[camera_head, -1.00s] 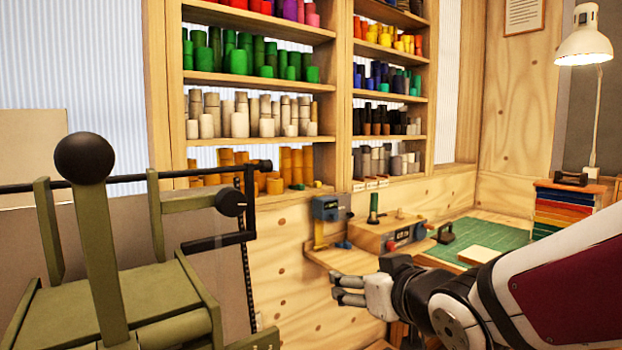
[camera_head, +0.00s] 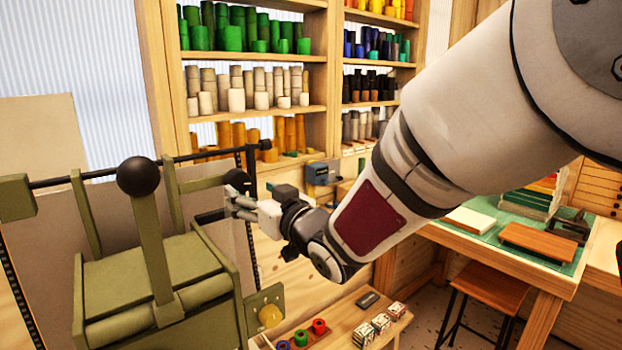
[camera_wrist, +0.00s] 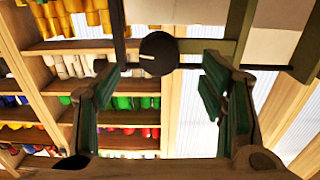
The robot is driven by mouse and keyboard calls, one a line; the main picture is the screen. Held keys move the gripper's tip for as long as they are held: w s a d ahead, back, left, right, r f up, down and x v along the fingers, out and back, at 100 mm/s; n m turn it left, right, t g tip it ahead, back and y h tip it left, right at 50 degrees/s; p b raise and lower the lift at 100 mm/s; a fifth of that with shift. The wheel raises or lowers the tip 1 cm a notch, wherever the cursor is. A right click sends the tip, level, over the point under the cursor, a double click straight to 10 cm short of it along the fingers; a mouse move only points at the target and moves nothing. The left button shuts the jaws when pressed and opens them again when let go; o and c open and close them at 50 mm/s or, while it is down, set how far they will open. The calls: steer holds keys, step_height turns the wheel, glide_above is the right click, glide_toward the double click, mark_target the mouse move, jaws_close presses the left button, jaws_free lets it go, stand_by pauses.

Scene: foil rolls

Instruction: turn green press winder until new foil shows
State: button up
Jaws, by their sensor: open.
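The olive-green press (camera_head: 150,262) stands at the left in the head view, its lever topped by a black ball (camera_head: 138,177). A round black winder knob (camera_head: 236,180) sits on the press's upper right arm. In the wrist view the knob (camera_wrist: 158,53) carries a pale line mark and appears between my two fingers, near their tips. My gripper (camera_head: 240,204) is open and empty beside the knob; I cannot tell whether it touches. The fingers partly hide the knob's lower edge in the head view. I cannot make out the foil itself clearly.
A black rod (camera_head: 70,180) runs across the press top. Shelves of coloured foil rolls (camera_head: 245,85) stand behind. A low bench (camera_head: 340,335) with small rolls and boxes lies right of the press. A work table (camera_head: 500,250) and stool (camera_head: 490,285) stand at the right.

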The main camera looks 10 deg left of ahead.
mark_target(241, 185)
steer(key=x, duration=0.7)
steer(key=shift+w+p, duration=0.15)
steer(key=shift+p, duration=0.25)
steer(key=c, duration=1.2)
